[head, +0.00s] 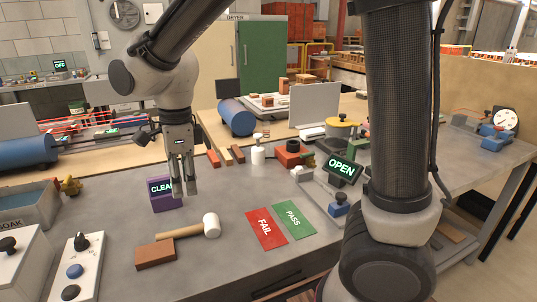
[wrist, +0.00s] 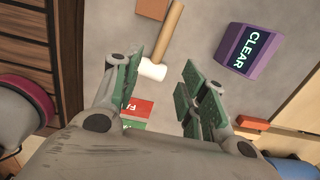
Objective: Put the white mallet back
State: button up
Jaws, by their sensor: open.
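The white mallet (head: 212,225) lies on the grey bench, with a white head and a light wooden handle pointing left. Its handle end is by a brown brick (head: 155,256); whether they touch I cannot tell. My gripper (head: 182,188) is open and empty above the bench, behind the mallet and in front of the purple CLEAR block (head: 165,194). In the wrist view the mallet head (wrist: 152,69) shows between and beyond the open fingers (wrist: 160,88), with its handle running up. The CLEAR block (wrist: 250,48) is to the right there.
A red FAIL card (head: 266,229) and a green PASS card (head: 294,219) lie right of the mallet. A control box (head: 80,270) stands at the front left.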

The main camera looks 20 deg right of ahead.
jog(key=s+d+r+n+t, duration=0.1)
jog(key=d+r+n, duration=0.25)
jog(key=d, duration=0.55)
jog(key=s+d+r+n+t, duration=0.1)
jog(key=d+r+n, duration=0.25)
jog(key=d, duration=0.45)
jog(key=s+d+r+n+t, duration=0.1)
jog(key=s+d+n+t, duration=0.1)
jog(key=s+d+n, duration=0.9)
jog(key=d, duration=0.4)
jog(key=shift+s+h, duration=0.3)
jog(key=shift+h, duration=0.1)
jog(key=shift+r, duration=0.1)
